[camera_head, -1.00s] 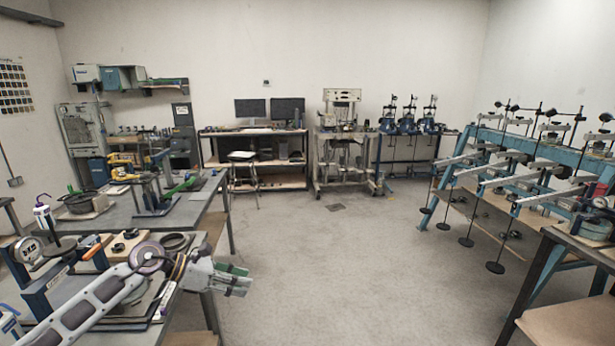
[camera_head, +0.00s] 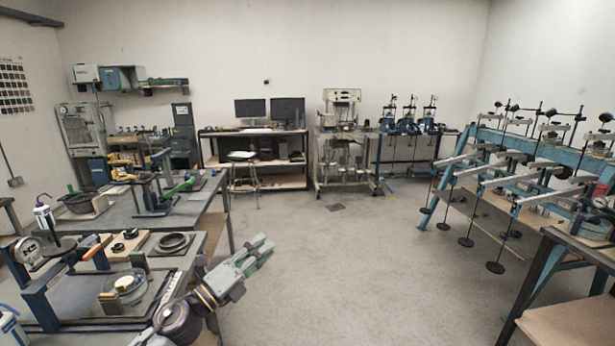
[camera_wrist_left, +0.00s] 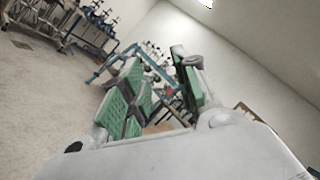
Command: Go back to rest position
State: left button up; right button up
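My left gripper (camera_head: 258,250) is in the head view, low and left of centre, over the floor just right of the near workbench (camera_head: 205,262). My left arm comes up from the bottom edge, and the gripper points up and to the right. In the left wrist view the two green-padded fingers (camera_wrist_left: 158,82) stand apart with the room showing between them. Nothing is held between them. My right gripper is in neither view.
The near workbench at left holds a round dish (camera_head: 126,283), a dark ring (camera_head: 173,243) and a dial gauge (camera_head: 28,250). A blue lever frame (camera_head: 470,150) with hanging weights stands at right. The middle floor (camera_head: 350,260) is clear.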

pick_arm(q)
jog(key=s+a+f+n+g+y, duration=0.1)
jog(key=s+a+f+n+y, duration=0.2)
jog(key=a+f+n+y, duration=0.65)
jog(key=s+a+f+n+g+y, duration=0.1)
jog(key=s+a+f+n+y, duration=0.2)
jog(key=f+n+y, duration=0.75)
jog(key=s+d+f+n+g+h, duration=0.1)
jog(key=s+f+n+g+h, duration=0.3)
jog(key=s, duration=0.7)
jog(key=s+d+f+n+g+h, duration=0.1)
jog(key=s+f+n+g+h, duration=0.1)
jog(key=s+f+n+g, duration=0.7)
jog(key=s+f+m+t, duration=0.1)
jog(key=s+f+m, duration=0.1)
jog(key=f, duration=1.3)
jog(key=s+f+m, duration=0.1)
jog(key=s+f, duration=0.1)
jog(key=f, duration=1.3)
jog(key=s+a+f, duration=0.2)
jog(key=s+f, duration=0.8)
jog(key=s, duration=0.1)
jog(key=s+a+f, duration=0.3)
jog(key=s+f, duration=0.7)
jog(key=s, duration=0.1)
jog(key=shift+a+g+y, duration=0.2)
jog(key=shift+g+y, duration=0.1)
jog(key=shift+g, duration=0.1)
jog(key=shift+s, duration=0.25)
